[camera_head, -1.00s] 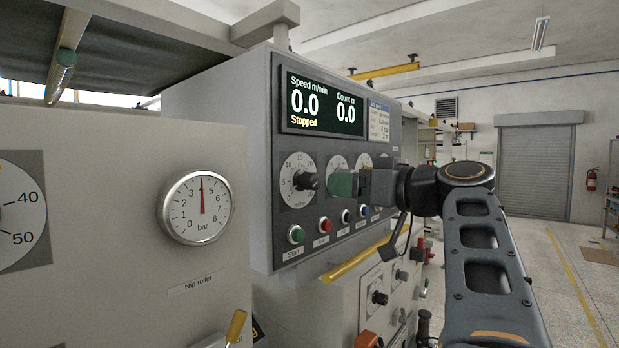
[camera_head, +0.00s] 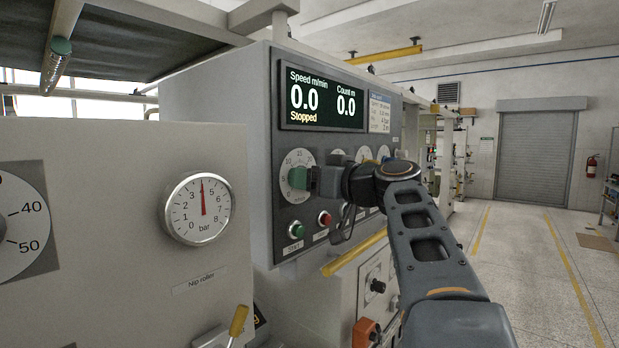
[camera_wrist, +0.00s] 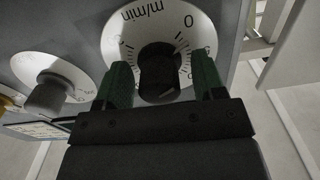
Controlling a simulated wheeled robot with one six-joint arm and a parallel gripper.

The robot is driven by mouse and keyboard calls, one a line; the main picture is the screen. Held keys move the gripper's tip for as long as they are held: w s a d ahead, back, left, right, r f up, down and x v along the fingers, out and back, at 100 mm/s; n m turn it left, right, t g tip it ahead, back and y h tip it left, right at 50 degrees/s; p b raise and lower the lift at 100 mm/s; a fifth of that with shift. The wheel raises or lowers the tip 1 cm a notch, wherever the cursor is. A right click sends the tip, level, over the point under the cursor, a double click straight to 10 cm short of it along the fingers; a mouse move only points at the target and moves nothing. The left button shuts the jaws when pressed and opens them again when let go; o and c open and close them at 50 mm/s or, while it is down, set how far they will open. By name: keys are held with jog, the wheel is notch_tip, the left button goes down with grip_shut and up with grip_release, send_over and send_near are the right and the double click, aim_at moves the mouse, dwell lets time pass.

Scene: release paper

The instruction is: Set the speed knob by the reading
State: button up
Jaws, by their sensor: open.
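The speed knob (camera_wrist: 159,72) is black and sits on a round white dial (camera_wrist: 203,37) marked m/min in the wrist view. My gripper (camera_wrist: 160,84) is open, with one green fingertip on each side of the knob; I cannot tell whether either touches it. In the head view my gripper (camera_head: 299,178) covers the knob, and part of the white dial (camera_head: 299,158) shows around it. The display (camera_head: 322,103) reads Speed 0.0 m/min, Count 0.0 m and Stopped. The pressure gauge (camera_head: 198,208) has its red needle pointing nearly straight up, near 4 bar.
More dials stand to the right on the panel, one with a grey knob (camera_wrist: 46,95). A green start button (camera_head: 296,229) and a red button (camera_head: 324,218) lie below. A yellow bar (camera_head: 354,252) juts out under the panel. Open floor lies at right.

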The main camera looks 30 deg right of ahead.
jog(key=c, duration=0.9)
jog(key=shift+m, duration=0.3)
jog(key=shift+m+b, duration=0.6)
jog(key=shift+m, duration=0.5)
jog(key=m, duration=0.4)
jog(key=shift+m+b, duration=0.3)
jog(key=m, duration=0.4)
jog(key=shift+m+p, duration=0.4)
jog(key=shift+m, duration=1.1)
